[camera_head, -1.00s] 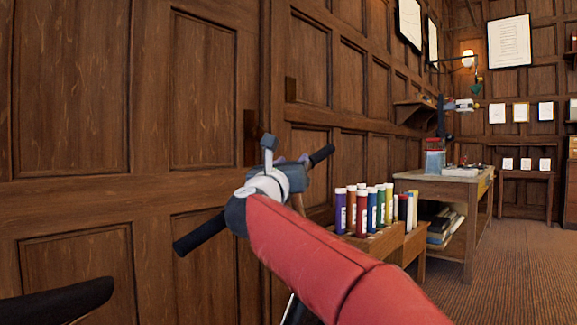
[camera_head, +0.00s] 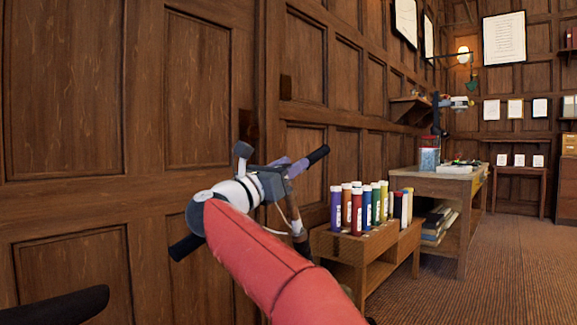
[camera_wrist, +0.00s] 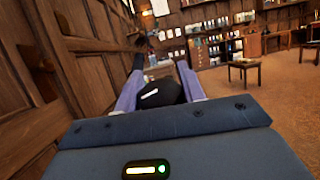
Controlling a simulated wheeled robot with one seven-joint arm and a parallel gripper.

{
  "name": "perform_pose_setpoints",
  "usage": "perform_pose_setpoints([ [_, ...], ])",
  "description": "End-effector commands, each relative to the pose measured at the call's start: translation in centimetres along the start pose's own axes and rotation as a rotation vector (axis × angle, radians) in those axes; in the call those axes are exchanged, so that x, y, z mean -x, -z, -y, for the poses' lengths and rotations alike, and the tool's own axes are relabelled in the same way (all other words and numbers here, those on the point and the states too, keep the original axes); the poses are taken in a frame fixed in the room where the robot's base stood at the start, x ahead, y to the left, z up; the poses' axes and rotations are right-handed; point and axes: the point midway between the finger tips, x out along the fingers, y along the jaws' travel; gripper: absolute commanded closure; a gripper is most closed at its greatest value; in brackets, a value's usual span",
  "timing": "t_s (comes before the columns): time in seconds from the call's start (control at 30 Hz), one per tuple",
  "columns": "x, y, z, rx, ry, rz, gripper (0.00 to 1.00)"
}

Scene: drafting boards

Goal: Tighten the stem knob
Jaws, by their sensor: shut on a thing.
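A dark bar with black grips runs diagonally behind my arm in the head view; its far grip (camera_head: 317,156) and near grip (camera_head: 186,248) show, and its middle is hidden. My gripper (camera_head: 296,166) has purple fingers and lies along the bar near the far grip. In the wrist view, the fingers of my gripper (camera_wrist: 160,86) are closed on a rounded black piece with a small pale mark, which looks like the stem knob (camera_wrist: 160,94). The knob is hidden in the head view. A dark grip (camera_wrist: 138,66) rises just beyond it.
A low wooden stand (camera_head: 372,246) with several coloured tubes (camera_head: 357,210) is right of my gripper. A workbench (camera_head: 450,188) stands farther back. A panelled wall (camera_head: 80,200) is close on the left. A black curved shape (camera_head: 55,305) is at lower left. Carpet (camera_head: 500,270) is clear at right.

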Motion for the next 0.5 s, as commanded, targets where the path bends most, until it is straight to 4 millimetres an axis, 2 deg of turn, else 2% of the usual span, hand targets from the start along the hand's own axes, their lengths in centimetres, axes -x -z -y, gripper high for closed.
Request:
perform_pose_setpoints([
  [0.2, 0.03, -0.26, -0.01, -0.002, -0.003, 0.005, 0.83],
  [0.23, 0.03, -0.26, -0.01, -0.002, -0.003, 0.005, 0.59],
  [0.4, 0.03, -0.17, 0.00, -0.002, -0.003, 0.003, 0.39],
  [0.5, 0.02, -0.11, -0.01, -0.001, -0.002, 0.002, 0.39],
])
